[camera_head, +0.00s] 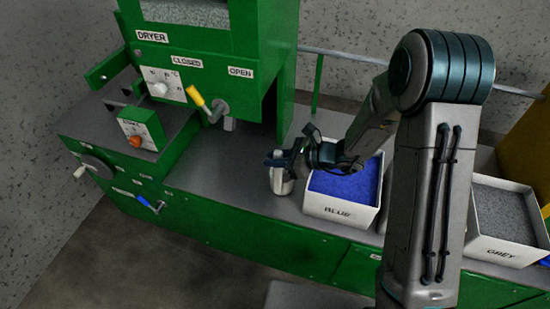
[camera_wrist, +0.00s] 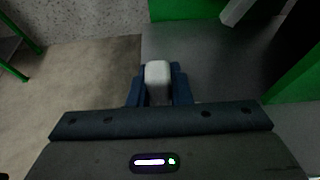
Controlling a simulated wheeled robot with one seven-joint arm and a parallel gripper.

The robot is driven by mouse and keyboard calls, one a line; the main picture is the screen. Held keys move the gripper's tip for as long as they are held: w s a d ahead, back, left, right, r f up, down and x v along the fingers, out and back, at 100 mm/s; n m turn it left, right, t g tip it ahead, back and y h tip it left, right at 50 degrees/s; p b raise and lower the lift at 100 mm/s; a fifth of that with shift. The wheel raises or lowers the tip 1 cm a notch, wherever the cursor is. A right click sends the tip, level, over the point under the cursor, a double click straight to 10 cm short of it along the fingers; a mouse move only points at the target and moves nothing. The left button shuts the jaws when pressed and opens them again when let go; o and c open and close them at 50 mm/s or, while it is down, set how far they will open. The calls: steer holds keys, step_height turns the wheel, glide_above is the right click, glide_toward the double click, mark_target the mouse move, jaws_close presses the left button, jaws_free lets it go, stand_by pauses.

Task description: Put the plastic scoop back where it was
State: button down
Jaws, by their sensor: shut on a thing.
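My gripper (camera_head: 277,160) is shut on a pale grey-white object, which I take to be the plastic scoop (camera_head: 281,182). The scoop hangs below the fingers over the grey counter (camera_head: 241,186), just left of the BLUE bin. I cannot tell whether it touches the counter. In the wrist view the two dark blue fingers (camera_wrist: 158,95) hold the pale end of the scoop (camera_wrist: 158,72) between them. The rest of the scoop is hidden there by the fingers and the gripper body.
A white bin labelled BLUE (camera_head: 337,212), filled with blue granules, stands right of the scoop. A GREY bin (camera_head: 500,250) stands farther right. The green dryer (camera_head: 265,50), with a yellow lever (camera_head: 197,98), rises behind on the left. The counter left of the scoop is clear.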

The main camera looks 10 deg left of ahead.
steer(key=shift+f, duration=0.2)
steer(key=c, duration=1.3)
jaws_free()
steer(key=shift+r, duration=0.1)
